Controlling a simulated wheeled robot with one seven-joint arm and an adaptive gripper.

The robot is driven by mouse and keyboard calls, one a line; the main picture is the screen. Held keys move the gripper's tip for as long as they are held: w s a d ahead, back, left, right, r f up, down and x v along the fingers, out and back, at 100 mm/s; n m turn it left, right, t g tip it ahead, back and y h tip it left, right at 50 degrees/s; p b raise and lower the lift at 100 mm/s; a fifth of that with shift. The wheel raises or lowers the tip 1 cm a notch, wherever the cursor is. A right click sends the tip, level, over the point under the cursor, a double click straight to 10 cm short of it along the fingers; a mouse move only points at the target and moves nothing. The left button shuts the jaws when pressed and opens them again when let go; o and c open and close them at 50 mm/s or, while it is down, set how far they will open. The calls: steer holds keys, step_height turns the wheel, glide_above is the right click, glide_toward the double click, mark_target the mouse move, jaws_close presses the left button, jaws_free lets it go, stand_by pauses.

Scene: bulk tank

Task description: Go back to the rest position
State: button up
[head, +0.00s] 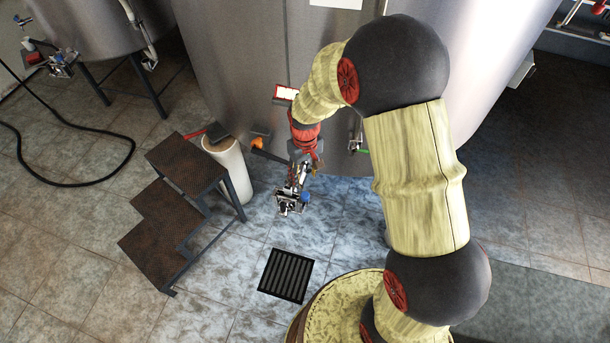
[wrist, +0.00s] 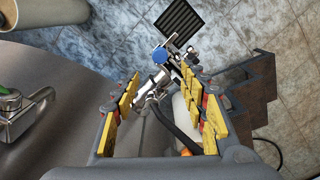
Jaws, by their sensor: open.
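My gripper (head: 300,172) hangs beside the big steel tank (head: 235,60) in the head view, at the end of my bent arm. In the wrist view my gripper (wrist: 160,84) is open, with its yellow-padded fingers apart. A metal valve assembly with a blue knob (wrist: 160,55) shows between and just beyond the fingertips. The same valve (head: 290,203) shows just below my gripper in the head view. I cannot tell whether the fingers touch it. My gripper's fingers are small and partly merged with the valve in the head view.
Dark steps (head: 167,220) and a white cylinder (head: 229,168) stand left of my gripper. A green-handled tap (wrist: 12,112) is on the tank. A floor grate (head: 285,275) lies in front. A second tank (head: 95,25) and a black hose (head: 75,183) are farther left.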

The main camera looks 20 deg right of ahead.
stand_by(0.3)
steer(key=s+r+t, duration=0.2)
steer(key=s+r, duration=0.5)
steer(key=r, duration=0.3)
steer(key=s+r+m+t, duration=0.1)
steer(key=s+r, duration=0.6)
steer(key=r, duration=0.3)
steer(key=s+r+m+t, duration=0.1)
steer(key=s+r+t, duration=0.1)
steer(key=s+r, duration=0.5)
step_height(320, 180, up, 4)
steer(key=shift+s+d+f+t, duration=0.15)
steer(key=shift+s+f+t, duration=0.15)
steer(key=shift+s, duration=0.1)
